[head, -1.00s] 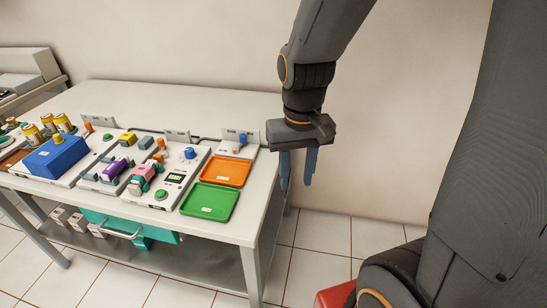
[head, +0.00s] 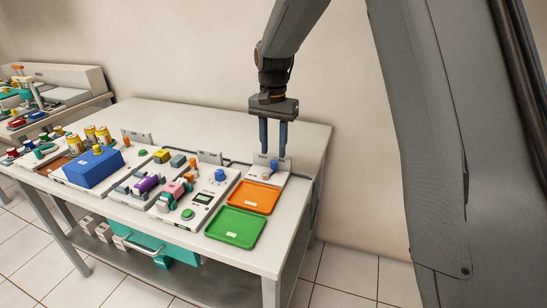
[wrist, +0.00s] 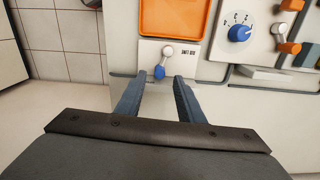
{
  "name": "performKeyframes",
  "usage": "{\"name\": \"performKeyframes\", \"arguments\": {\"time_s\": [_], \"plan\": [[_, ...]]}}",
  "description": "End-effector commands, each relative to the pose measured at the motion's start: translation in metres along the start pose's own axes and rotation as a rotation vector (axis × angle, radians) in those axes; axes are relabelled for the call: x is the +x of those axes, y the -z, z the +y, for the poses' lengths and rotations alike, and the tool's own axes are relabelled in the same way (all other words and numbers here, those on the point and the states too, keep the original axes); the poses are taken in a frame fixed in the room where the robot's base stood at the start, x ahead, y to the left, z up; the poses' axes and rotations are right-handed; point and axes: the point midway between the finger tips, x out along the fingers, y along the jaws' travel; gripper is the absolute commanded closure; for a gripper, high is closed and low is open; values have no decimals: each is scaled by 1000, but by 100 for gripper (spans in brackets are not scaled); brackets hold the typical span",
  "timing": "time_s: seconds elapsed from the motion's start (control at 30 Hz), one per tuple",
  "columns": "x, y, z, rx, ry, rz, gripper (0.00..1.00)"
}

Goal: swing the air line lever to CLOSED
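A small lever (wrist: 163,63) with a blue knob and a pale pivot sits on a white plate (wrist: 190,68) at the table's back right corner. In the wrist view its blue end points down toward my gripper. In the head view the blue knob (head: 274,165) shows just below my fingers. My gripper (head: 273,153) points down above the back edge of the plate, open and empty. In the wrist view its fingertips (wrist: 157,82) stand either side of the blue knob, just short of it, with no contact visible.
An orange tray (head: 253,196) and a green tray (head: 235,227) lie in front of the lever plate. A panel with a blue dial (head: 221,175) is to the left. An upright plate (head: 209,157) and a thin grey pipe (wrist: 225,82) run near the back edge.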

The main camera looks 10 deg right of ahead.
Motion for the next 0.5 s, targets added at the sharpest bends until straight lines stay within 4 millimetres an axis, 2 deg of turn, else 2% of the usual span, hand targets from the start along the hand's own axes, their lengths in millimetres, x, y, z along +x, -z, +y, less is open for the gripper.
{"name": "performKeyframes", "arguments": {"time_s": [0.1, 0.23, 0.5], "plan": [[18, 0, 0, 0, -1, -1, 65], [32, 0, 0, -1, 0, 0, 65], [40, 0, 0, -1, 1, 1, 65]]}}
